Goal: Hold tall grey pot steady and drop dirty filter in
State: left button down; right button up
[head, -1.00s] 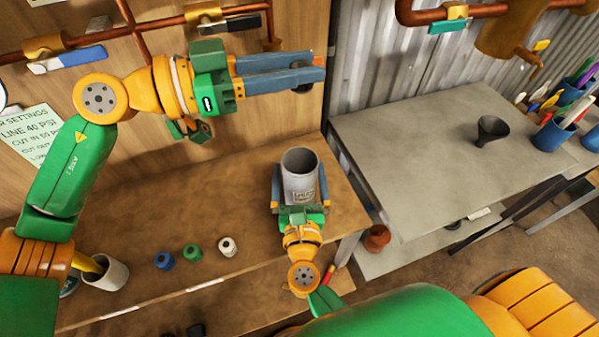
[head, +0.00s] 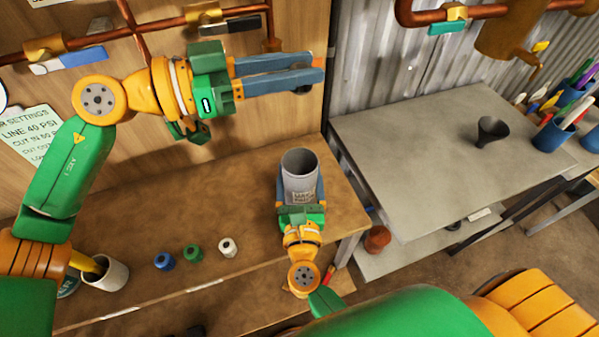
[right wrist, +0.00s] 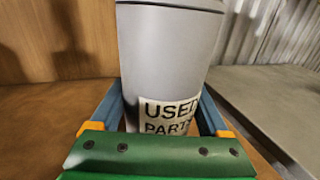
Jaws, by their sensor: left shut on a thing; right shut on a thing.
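The tall grey pot (head: 299,168) stands upright on the wooden bench, its open mouth facing up. In the right wrist view the pot (right wrist: 170,55) shows a "USED PARTS" label. My right gripper (head: 300,188) is shut on the pot, one blue finger on each side of its body. My left gripper (head: 319,69) is above and behind the pot, fingers pointing right.
Blue (head: 164,261), green (head: 193,253) and white (head: 228,247) small pieces lie left of the pot on the bench (head: 130,225). A pale cup (head: 112,275) stands further left. A grey table (head: 420,150) with a dark funnel-like cup (head: 492,130) is at right. Copper pipes run along the wall.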

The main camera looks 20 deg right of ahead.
dwell(0.4)
pick_arm(q)
notch_tip(320, 180, down, 13)
dwell(1.5)
jog(key=shift+c, duration=2.4)
grip_release()
jog(key=a, duration=1.2)
jog(key=shift+r, duration=0.35)
jog(key=shift+s, duration=0.1)
